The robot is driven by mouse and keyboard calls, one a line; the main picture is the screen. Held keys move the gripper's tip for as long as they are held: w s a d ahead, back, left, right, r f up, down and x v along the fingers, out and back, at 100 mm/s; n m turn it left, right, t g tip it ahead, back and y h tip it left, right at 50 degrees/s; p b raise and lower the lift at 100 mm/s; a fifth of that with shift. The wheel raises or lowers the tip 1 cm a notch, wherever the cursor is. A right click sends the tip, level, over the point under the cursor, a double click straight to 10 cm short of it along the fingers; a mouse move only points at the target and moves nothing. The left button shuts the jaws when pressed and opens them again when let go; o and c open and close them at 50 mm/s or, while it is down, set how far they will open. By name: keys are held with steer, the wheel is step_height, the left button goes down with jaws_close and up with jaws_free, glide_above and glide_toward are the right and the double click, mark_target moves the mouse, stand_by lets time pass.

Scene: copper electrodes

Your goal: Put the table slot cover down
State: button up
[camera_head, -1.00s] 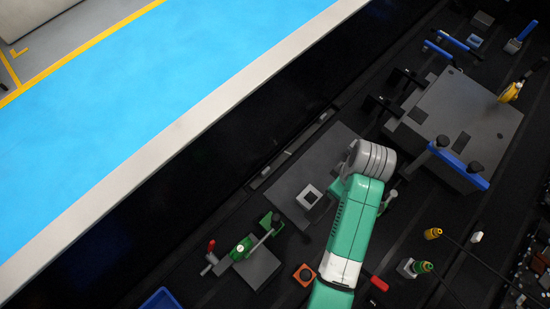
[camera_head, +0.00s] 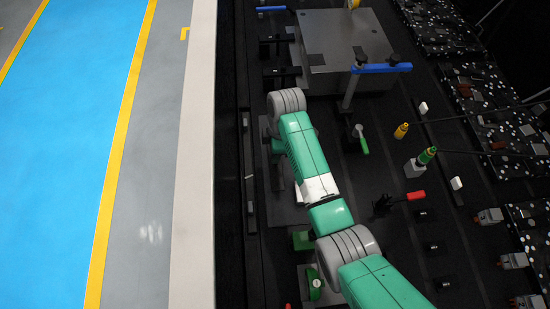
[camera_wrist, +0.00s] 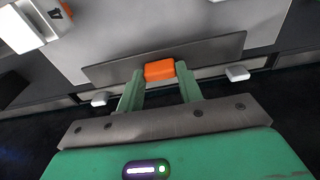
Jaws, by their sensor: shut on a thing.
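The table slot cover (camera_wrist: 210,52) looks like a long thin grey plate with an orange grip block (camera_wrist: 159,70) at its middle, in the wrist view. My gripper (camera_wrist: 160,78) has its two green fingers on either side of the orange block and is shut on it. The cover lies across the edge of a flat grey surface (camera_wrist: 135,28) in that view; I cannot tell whether it touches it. In the head view my green arm hides the gripper and the cover.
A pale block (camera_wrist: 35,25) stands at the wrist view's upper left. In the head view, a large grey block (camera_head: 345,45) with a blue bar (camera_head: 382,68) stands beyond my arm. Green-handled (camera_head: 361,142) and red-handled (camera_head: 414,195) tools and a green-topped connector (camera_head: 427,156) lie to the right.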

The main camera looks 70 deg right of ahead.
steer(key=shift+w+f, duration=0.1)
steer(key=shift+f, duration=1.95)
steer(key=o, duration=1)
steer(key=shift+f+b, duration=0.15)
steer(key=shift+b, duration=0.15)
step_height(320, 180, up, 12)
steer(key=s+p, duration=0.1)
steer(key=shift+d, duration=0.3)
steer(key=shift+s, duration=0.1)
